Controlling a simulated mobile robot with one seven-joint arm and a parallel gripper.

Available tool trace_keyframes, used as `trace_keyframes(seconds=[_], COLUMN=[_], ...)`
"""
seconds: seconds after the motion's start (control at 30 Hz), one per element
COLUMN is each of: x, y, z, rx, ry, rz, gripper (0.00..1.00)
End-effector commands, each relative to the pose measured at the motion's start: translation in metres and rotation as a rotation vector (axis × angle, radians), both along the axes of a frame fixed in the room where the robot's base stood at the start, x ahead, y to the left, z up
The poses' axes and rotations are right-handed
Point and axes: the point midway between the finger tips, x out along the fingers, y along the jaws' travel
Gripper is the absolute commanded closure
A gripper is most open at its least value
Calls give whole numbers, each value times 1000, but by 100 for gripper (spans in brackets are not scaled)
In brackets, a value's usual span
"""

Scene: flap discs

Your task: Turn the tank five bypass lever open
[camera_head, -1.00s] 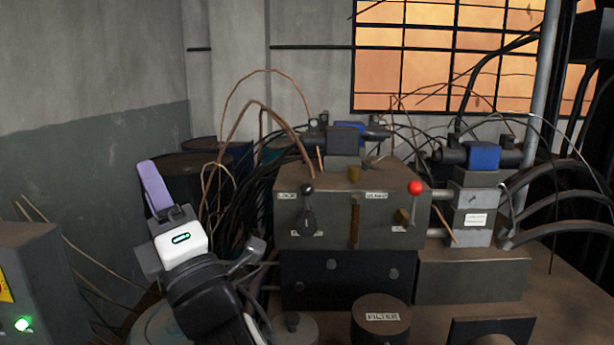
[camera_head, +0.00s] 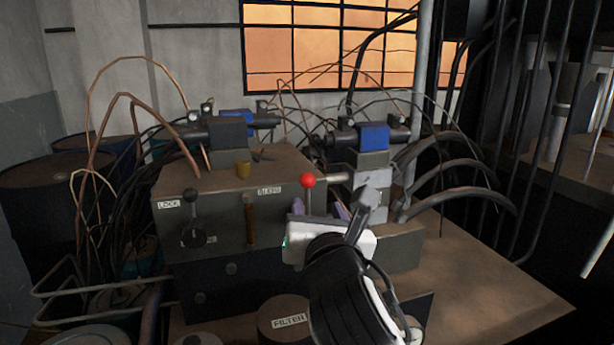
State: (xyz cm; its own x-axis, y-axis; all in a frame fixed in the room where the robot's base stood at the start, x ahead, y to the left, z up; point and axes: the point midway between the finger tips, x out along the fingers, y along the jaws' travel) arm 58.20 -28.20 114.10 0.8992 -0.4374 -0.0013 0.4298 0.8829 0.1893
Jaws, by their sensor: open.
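A red-knobbed lever (camera_head: 308,181) stands upright on the right part of the grey box's (camera_head: 215,215) front face. A black-knobbed lever (camera_head: 191,195) is on the left part of the same face, near a label reading LOCK. The label (camera_head: 269,190) between them is too small to read surely, so I cannot confirm which lever is the bypass. My gripper (camera_head: 319,209) is open in front of the box's right side, its purple fingers just below the red knob, seemingly either side of its stem. Whether they touch it is unclear. My gripper hides the lever's lower part.
Valve blocks with blue coils (camera_head: 373,137) and thick black hoses stand behind and right of my gripper. A round FILTER cap (camera_head: 285,318) sits below the box. Brown pipes and cables crowd the left. The brown bench top (camera_head: 480,270) is clear at right.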

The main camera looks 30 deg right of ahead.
Motion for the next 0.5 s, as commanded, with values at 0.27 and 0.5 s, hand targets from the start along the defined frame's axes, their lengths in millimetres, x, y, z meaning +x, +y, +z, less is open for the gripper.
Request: trace_keyframes(seconds=[0.27,0.5], x=[47,91], y=[-21,-42], z=[2,2], rx=[6,5], ry=[2,0], rz=[3,4], gripper=[52,52])
